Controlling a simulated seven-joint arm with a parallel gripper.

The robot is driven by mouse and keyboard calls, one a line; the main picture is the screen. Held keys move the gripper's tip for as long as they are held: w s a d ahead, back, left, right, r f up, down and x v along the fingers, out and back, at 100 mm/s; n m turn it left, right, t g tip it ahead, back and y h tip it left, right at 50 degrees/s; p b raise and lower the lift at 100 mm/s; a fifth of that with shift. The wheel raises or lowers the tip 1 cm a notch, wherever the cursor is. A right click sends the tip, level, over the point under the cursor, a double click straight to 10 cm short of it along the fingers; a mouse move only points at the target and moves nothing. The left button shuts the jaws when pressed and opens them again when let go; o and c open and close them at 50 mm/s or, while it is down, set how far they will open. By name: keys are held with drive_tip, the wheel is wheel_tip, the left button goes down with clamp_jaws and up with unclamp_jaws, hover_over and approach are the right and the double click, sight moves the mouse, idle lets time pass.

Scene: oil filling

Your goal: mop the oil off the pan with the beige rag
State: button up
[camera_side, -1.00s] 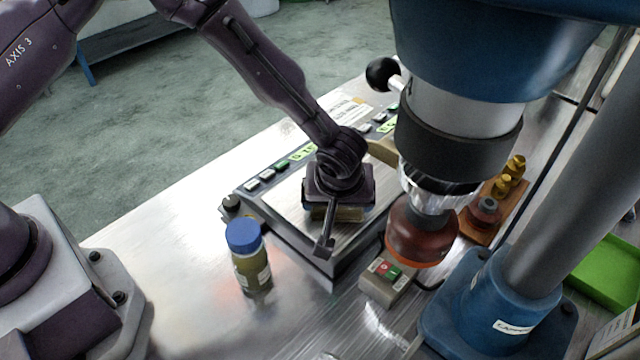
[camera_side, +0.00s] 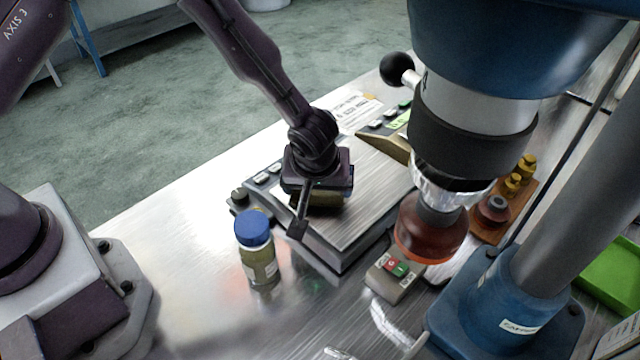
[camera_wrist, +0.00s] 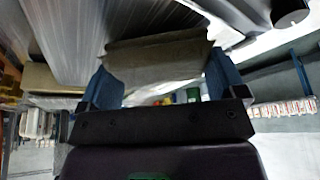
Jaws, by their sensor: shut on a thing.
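My gripper (camera_side: 318,192) is over the left part of the steel pan (camera_side: 375,205) of the bench scale in the side view. It is shut on the beige rag (camera_wrist: 155,62), which shows between the two blue fingers in the wrist view. In the side view only a strip of the rag shows under my gripper, low at the pan's surface; I cannot tell whether it is pressed on it. I cannot make out any oil on the bare part of the pan, and the part under my gripper is hidden.
A jar with a blue lid (camera_side: 256,248) stands left of the scale. A blue drill press (camera_side: 500,45) with a brown cup-shaped piece (camera_side: 430,228) stands close on the right. A switch box (camera_side: 393,276) sits in front of the scale. The steel bench is clear at the left.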

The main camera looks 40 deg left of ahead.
wheel_tip(320, 180, up, 6)
drive_tip(key=shift+r, duration=0.2)
drive_tip(key=shift+d+m, duration=0.3)
drive_tip(key=shift+m, duration=0.5)
drive_tip(key=s+d+m, duration=0.1)
drive_tip(key=m, duration=0.1)
drive_tip(key=s+m+t+h, duration=0.1)
drive_tip(key=shift+s+d+f+m+h, duration=0.1)
drive_tip(key=shift+d+f+m+h, duration=0.1)
drive_tip(key=shift+d+m+h, duration=0.15)
drive_tip(key=a+r+m, duration=0.1)
drive_tip(key=m, duration=0.1)
drive_tip(key=s+a+r+m+h, duration=0.1)
drive_tip(key=shift+s+a+m+h, duration=0.2)
drive_tip(key=shift+a+m+h, duration=0.05)
drive_tip(key=shift+a+m, duration=0.15)
drive_tip(key=s+a+r, duration=0.1)
drive_tip(key=a+r, duration=0.2)
drive_tip(key=a, duration=1)
drive_tip(key=shift+s+r+n, duration=0.2)
drive_tip(key=shift+r+n, duration=0.15)
drive_tip(key=shift+n, duration=0.1)
